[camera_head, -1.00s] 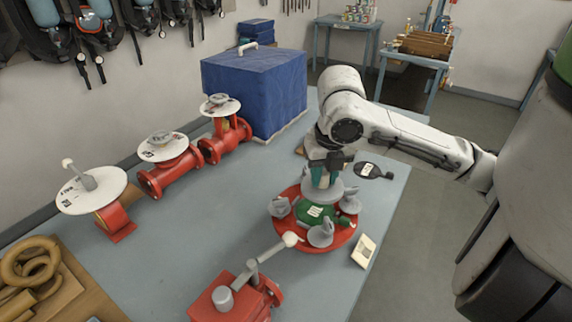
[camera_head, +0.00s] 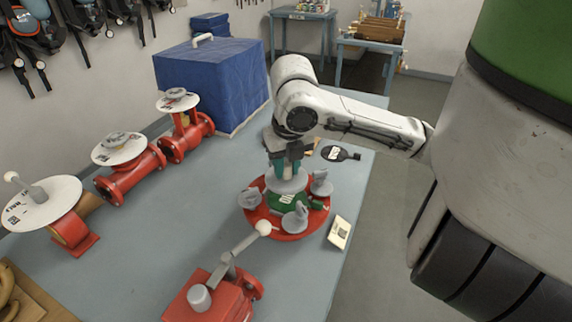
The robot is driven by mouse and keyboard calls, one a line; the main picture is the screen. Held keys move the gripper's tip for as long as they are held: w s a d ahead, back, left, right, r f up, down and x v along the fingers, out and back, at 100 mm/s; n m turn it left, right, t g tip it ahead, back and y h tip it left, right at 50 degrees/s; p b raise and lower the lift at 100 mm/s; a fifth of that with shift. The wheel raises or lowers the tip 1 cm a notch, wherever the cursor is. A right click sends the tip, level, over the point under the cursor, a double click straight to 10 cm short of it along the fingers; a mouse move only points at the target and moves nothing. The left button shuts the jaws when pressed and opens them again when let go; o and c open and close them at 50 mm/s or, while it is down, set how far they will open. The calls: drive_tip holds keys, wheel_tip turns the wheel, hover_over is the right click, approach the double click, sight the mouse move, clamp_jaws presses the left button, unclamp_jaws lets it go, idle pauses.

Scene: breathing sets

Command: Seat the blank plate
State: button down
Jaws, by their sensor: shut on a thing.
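My gripper (camera_head: 288,164) points down with teal fingers over a red round flange (camera_head: 258,224) on the table. It is shut on a grey piece (camera_head: 287,182), whose wide lower part is just above or on the flange; I cannot tell which. Several other grey pieces with upright tabs, one in front (camera_head: 295,220), stand around the flange. A green plate (camera_head: 284,201) lies in its middle, partly covered by the grey pieces. A dark round plate with a handle and a white label (camera_head: 340,153) lies on the table to the right; I cannot tell which is the blank plate.
A red valve body with a grey lever (camera_head: 217,295) stands in front, its lever reaching toward the flange. Red pipe fittings with white discs (camera_head: 130,170) line the left. A blue covered box (camera_head: 211,82) stands behind. A small card (camera_head: 339,233) lies near the right table edge.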

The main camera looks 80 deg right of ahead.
sight(287, 178)
drive_tip(key=shift+f+b, duration=1.5)
drive_tip(key=shift+f, duration=0.4)
drive_tip(key=shift+f+b, duration=1.1)
drive_tip(key=shift+b, duration=0.5)
idle(0.5)
drive_tip(key=c, duration=0.8)
unclamp_jaws()
drive_tip(key=shift+r, duration=0.1)
drive_tip(key=r, duration=0.3)
drive_tip(key=a+r, duration=0.1)
drive_tip(key=r, duration=0.3)
drive_tip(key=s+r+p, duration=0.1)
drive_tip(key=r, duration=0.2)
drive_tip(key=shift+a+r, duration=0.25)
